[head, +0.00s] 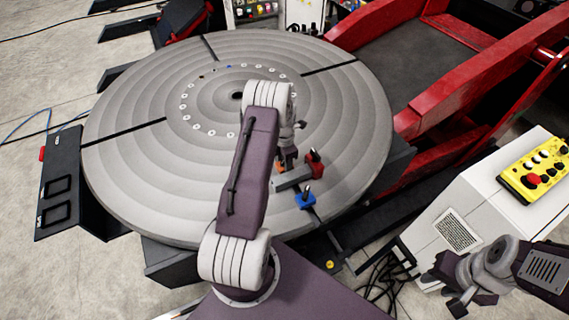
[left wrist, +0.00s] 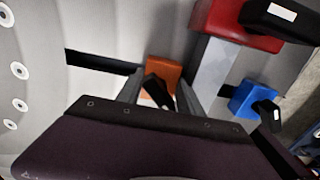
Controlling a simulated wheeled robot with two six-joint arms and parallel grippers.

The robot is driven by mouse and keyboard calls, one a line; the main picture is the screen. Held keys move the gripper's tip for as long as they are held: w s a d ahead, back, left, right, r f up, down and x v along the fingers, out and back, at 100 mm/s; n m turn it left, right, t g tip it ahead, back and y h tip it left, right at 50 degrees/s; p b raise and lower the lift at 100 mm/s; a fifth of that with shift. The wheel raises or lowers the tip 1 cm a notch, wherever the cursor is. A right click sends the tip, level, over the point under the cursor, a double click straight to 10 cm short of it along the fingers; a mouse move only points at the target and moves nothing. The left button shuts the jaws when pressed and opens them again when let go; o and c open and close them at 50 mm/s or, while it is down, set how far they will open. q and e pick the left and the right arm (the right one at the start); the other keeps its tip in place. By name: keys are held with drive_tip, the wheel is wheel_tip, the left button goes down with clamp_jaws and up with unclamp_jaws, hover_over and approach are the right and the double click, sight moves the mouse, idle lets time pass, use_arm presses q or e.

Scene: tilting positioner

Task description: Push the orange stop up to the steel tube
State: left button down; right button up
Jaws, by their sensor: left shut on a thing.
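The orange stop (left wrist: 163,76) with its black handle (left wrist: 156,92) lies between the two fingers of my left gripper (left wrist: 160,96) in the left wrist view. In the head view the left gripper (head: 286,160) reaches down at the table's near right, mostly covering the orange stop. It is shut on the stop. The grey steel tube (head: 292,180) lies just beside it and also shows in the left wrist view (left wrist: 213,70). A finger partly hides the space between stop and tube, so contact cannot be told. My right gripper (head: 458,287) hangs apart at lower right; its opening is unclear.
A red stop (head: 315,164) and a blue stop (head: 305,201) sit by the tube. The round grey table (head: 130,180) has dark slots and is otherwise mostly clear. A white cabinet (head: 480,215) with a yellow control box (head: 536,169) stands at right.

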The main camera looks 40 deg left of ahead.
use_arm(q)
drive_tip(key=shift+s+d, duration=0.15)
drive_tip(key=shift+d, duration=0.1)
drive_tip(key=shift+a, duration=0.2)
idle(0.4)
drive_tip(key=shift+d, duration=0.1)
drive_tip(key=shift+d, duration=0.15)
drive_tip(key=shift+f, duration=0.1)
drive_tip(key=shift+a, duration=0.3)
idle(0.3)
drive_tip(key=shift+d, duration=0.1)
